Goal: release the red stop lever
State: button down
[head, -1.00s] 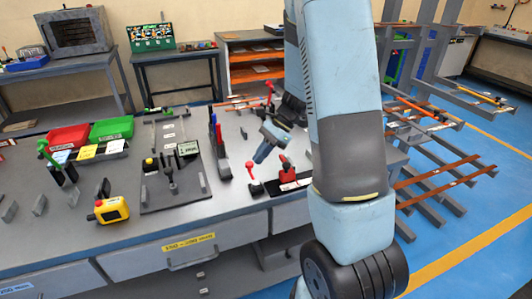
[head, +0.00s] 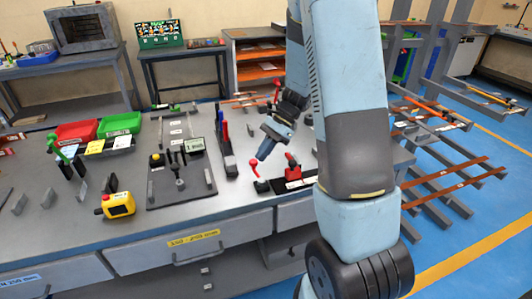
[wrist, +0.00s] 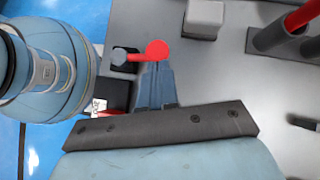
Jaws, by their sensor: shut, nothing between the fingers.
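A red lever with a round red ball (head: 254,162) on top stands on a small dark base near the bench's front edge. In the wrist view its red ball (wrist: 157,50) is just beyond my fingertips, and its arm runs left to a grey pivot. I cannot tell whether they touch. My gripper (head: 263,156) is shut and empty, pointing down just right of the ball in the head view. The fingers also show in the wrist view (wrist: 155,80). I cannot tell which red part is named the stop lever.
A red clamp (head: 292,169) on a black base with a white label stands close right of the lever. Upright red and blue handles (head: 221,132) stand behind left. A yellow box with a red button (head: 118,205) sits left.

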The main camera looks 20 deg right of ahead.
jog(key=a+n+g, duration=0.1)
jog(key=n, duration=0.1)
jog(key=a+n+g+h, duration=0.1)
jog(key=n, duration=0.1)
jog(key=shift+w+a, duration=0.3)
jog(key=shift+w, duration=0.05)
jog(key=a+n+g+h, duration=0.1)
jog(key=a+n, duration=0.1)
jog(key=n, duration=0.1)
jog(key=a+n+g+h, duration=0.1)
jog(key=shift+s+n+g+h, duration=0.25)
jog(key=shift+n+g+h, duration=0.05)
jog(key=a+n+h, duration=0.1)
jog(key=s+n+h, duration=0.1)
jog(key=n, duration=0.1)
jog(key=a+n+g, duration=0.1)
jog(key=shift+s+a+h, duration=0.3)
jog(key=shift+a+h, duration=0.05)
jog(key=shift+h, duration=0.05)
jog(key=shift+s+a+n+h, duration=0.45)
jog(key=shift+n+h, duration=0.25)
jog(key=shift+n, duration=0.35)
jog(key=shift+s+a+n+h, duration=0.3)
jog(key=shift+s+n+h, duration=0.3)
jog(key=shift+n, duration=0.45)
